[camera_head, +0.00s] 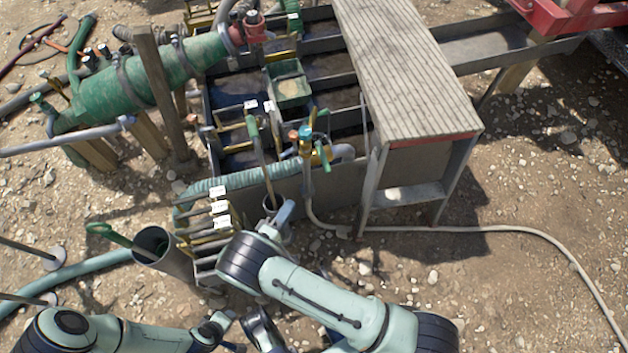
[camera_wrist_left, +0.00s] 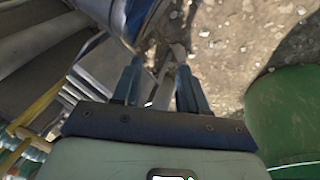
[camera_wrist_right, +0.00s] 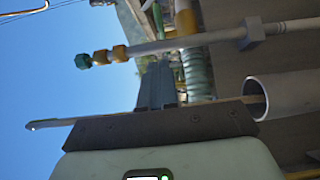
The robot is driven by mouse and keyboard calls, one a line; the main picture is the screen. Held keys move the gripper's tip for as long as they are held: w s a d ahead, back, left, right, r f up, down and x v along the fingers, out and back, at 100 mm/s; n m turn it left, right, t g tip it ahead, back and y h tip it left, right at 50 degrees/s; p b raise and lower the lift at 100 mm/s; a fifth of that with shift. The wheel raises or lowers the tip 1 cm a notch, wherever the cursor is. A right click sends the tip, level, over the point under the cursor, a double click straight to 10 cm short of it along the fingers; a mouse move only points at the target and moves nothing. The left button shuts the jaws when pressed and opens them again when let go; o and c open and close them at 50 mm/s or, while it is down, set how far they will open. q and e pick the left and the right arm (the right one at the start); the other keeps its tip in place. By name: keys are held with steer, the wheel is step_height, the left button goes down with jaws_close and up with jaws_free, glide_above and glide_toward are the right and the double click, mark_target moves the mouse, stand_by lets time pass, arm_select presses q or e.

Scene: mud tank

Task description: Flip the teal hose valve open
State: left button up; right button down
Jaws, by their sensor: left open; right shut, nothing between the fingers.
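The teal-capped brass valve (camera_head: 305,133) tops a thin upright pipe beside the tank's near wall in the head view. A green lever (camera_head: 322,156) hangs at its right side. The right wrist view shows the brass fittings and teal end (camera_wrist_right: 84,61) on a pale pipe, beyond the fingertips and to the left. My right gripper (camera_head: 286,212) is shut and empty, below and left of the valve, apart from it. Its closed fingers also show in the right wrist view (camera_wrist_right: 158,82). My left gripper (camera_wrist_left: 158,75) is open, low at the front left, with ground beyond it.
A wooden-topped platform (camera_head: 405,70) stands right of the valve. A grey upright tube (camera_head: 160,250) holding a green-handled tool and a rack of yellow-handled tools (camera_head: 212,225) stand left. A pale hose (camera_head: 480,229) runs over the gravel. Open ground lies at right.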

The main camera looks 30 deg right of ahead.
arm_select(q)
steer(key=shift+g, duration=0.7)
steer(key=shift+s+a+f+b, duration=0.15)
steer(key=shift+s+f+b, duration=0.3)
steer(key=shift+s+f, duration=0.4)
steer(key=shift+s+a+f+b, duration=0.1)
steer(key=shift+s+f+b, duration=0.35)
steer(key=shift+s+f, duration=0.4)
arm_select(e)
steer(key=s+d+x, duration=0.1)
steer(key=s+x, duration=0.1)
steer(key=x, duration=1.1)
steer(key=shift+s, duration=0.2)
arm_select(q)
steer(key=shift+r, duration=0.2)
arm_select(e)
steer(key=shift+d, duration=0.15)
